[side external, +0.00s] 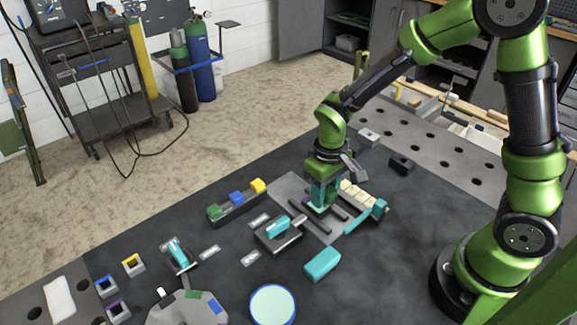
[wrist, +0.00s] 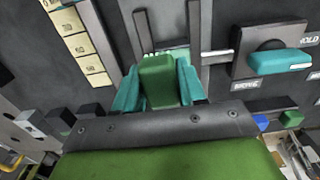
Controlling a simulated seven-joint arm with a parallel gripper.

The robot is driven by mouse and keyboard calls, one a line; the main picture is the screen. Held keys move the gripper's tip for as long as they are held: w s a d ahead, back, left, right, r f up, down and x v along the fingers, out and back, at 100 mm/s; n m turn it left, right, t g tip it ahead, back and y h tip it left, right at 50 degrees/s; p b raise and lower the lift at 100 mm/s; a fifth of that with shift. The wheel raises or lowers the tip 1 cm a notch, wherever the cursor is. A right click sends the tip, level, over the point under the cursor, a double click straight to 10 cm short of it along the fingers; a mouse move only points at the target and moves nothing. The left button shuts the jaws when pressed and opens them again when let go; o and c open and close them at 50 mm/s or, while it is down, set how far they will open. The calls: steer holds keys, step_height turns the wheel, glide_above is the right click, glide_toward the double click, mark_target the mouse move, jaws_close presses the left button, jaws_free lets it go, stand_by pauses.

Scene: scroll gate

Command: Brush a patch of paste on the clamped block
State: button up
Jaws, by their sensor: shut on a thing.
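My gripper (side external: 325,194) is low over the grey plate with dark rails, near the middle of the table. In the wrist view its teal fingers (wrist: 157,88) are shut on an upright green piece (wrist: 157,78). I cannot tell whether this piece is the brush. A small pale, toothed edge (wrist: 150,53) shows just beyond it between the rails (wrist: 194,40); what it belongs to is unclear. The clamped block cannot be made out for certain; my gripper and the green piece hide much of that spot. No paste patch is clear.
A teal lever on a dark base (side external: 278,232) with labels sits left of my gripper. A cream scale (side external: 357,197) lies right. A teal block (side external: 322,264) and a pale round dish (side external: 272,305) are nearer. A rack of coloured blocks (side external: 237,205) stands left.

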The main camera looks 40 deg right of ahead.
steer(key=shift+a, duration=2)
steer(key=shift+d, duration=2.7)
steer(key=shift+a+r, duration=0.1)
steer(key=shift+r, duration=3.95)
steer(key=shift+a, duration=0.1)
